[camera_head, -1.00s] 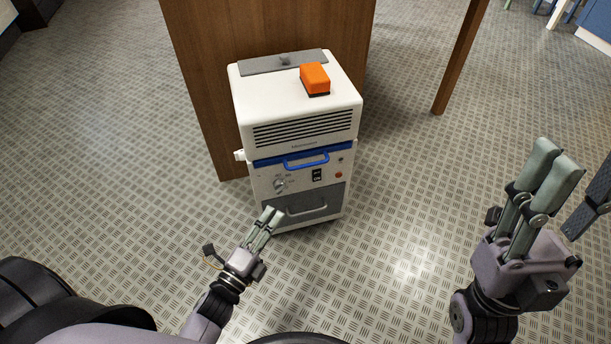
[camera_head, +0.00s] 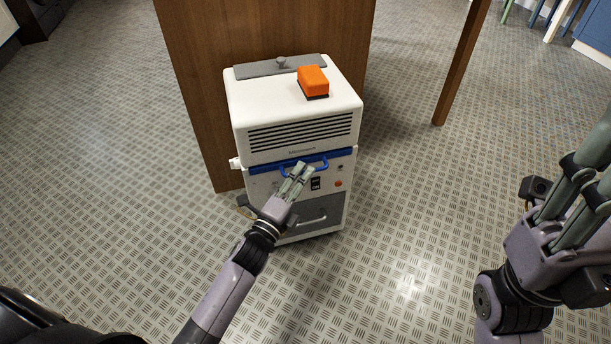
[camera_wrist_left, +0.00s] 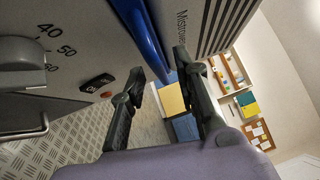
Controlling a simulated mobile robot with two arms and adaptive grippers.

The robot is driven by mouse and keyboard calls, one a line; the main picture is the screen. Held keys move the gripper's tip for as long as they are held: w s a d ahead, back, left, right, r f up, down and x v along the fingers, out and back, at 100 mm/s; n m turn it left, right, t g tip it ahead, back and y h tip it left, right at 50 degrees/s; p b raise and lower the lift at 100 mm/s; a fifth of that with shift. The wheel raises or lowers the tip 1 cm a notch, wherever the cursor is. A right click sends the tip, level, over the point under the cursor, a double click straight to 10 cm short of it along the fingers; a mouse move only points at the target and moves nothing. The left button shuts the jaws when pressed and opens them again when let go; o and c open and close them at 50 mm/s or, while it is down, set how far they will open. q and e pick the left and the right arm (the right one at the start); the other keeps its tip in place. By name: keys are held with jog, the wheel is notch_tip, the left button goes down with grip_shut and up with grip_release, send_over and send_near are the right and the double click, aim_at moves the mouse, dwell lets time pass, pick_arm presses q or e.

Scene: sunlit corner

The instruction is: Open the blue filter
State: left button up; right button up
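The blue filter (camera_head: 262,164) is a blue strip with a blue bar handle across the front of a white machine (camera_head: 290,103), below its vent slots. It looks closed, flush with the front. My left gripper (camera_head: 300,170) is at the handle, fingers pointing at the machine and covering part of it. In the left wrist view, the blue bar (camera_wrist_left: 143,35) runs between the two spread fingertips (camera_wrist_left: 157,65); I cannot tell whether they touch it. My right gripper (camera_head: 600,165) is raised at the right edge, away from the machine, with its fingertips cut off.
An orange block (camera_head: 313,80) rests on the machine's top. A wooden panel (camera_head: 190,90) stands behind it and a wooden leg (camera_head: 462,62) to the right. Below the filter are a control panel and a grey drawer (camera_head: 325,216). The metal floor (camera_head: 420,220) right of it is clear.

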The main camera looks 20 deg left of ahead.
pick_arm(q)
jog(key=shift+x, duration=1.15)
jog(key=shift+c, duration=0.6)
grip_shut()
